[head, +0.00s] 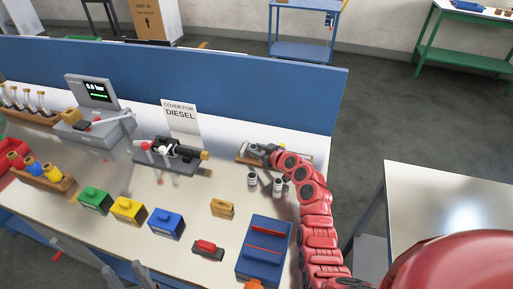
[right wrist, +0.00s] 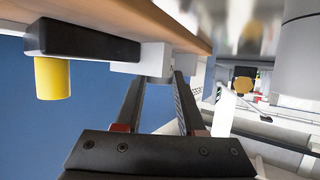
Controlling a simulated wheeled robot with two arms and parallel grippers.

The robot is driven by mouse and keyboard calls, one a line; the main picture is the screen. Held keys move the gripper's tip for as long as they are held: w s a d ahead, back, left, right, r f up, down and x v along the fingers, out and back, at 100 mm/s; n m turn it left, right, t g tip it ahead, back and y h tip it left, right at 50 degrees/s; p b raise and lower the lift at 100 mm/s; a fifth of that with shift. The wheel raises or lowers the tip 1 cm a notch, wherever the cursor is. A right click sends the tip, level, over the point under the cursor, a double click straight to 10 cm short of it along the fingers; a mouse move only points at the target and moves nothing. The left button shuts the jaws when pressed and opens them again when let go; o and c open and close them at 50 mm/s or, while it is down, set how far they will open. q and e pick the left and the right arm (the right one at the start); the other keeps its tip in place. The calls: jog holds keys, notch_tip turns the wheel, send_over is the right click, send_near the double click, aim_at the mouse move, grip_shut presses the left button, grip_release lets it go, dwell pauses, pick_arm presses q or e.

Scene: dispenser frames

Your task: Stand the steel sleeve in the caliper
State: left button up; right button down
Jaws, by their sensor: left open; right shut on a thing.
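The caliper (head: 243,158) appears to be the grey and black tool on a wooden board near the back right of the bench. The right wrist view shows its black bar (right wrist: 82,42), a yellow knob and a pale grey block. My right gripper (head: 264,152) is shut on that block, its fingers either side of it (right wrist: 158,75). Two steel-coloured cylinders, one standing left (head: 252,180) and one right (head: 278,186), are in front of the board. I cannot tell which is the steel sleeve. My left gripper (head: 95,258) seems open and empty at the lower left.
A blue tray (head: 262,276), a red-and-black block (head: 208,249) and a small wooden block (head: 222,208) lie in front. Green, yellow and blue boxes (head: 166,223) stand left. A stand with a black cylinder (head: 180,150) is mid-bench. A blue panel (head: 220,75) closes the back.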

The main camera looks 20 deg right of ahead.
jog(key=shift+f, duration=0.1)
jog(key=c, duration=0.8)
grip_release()
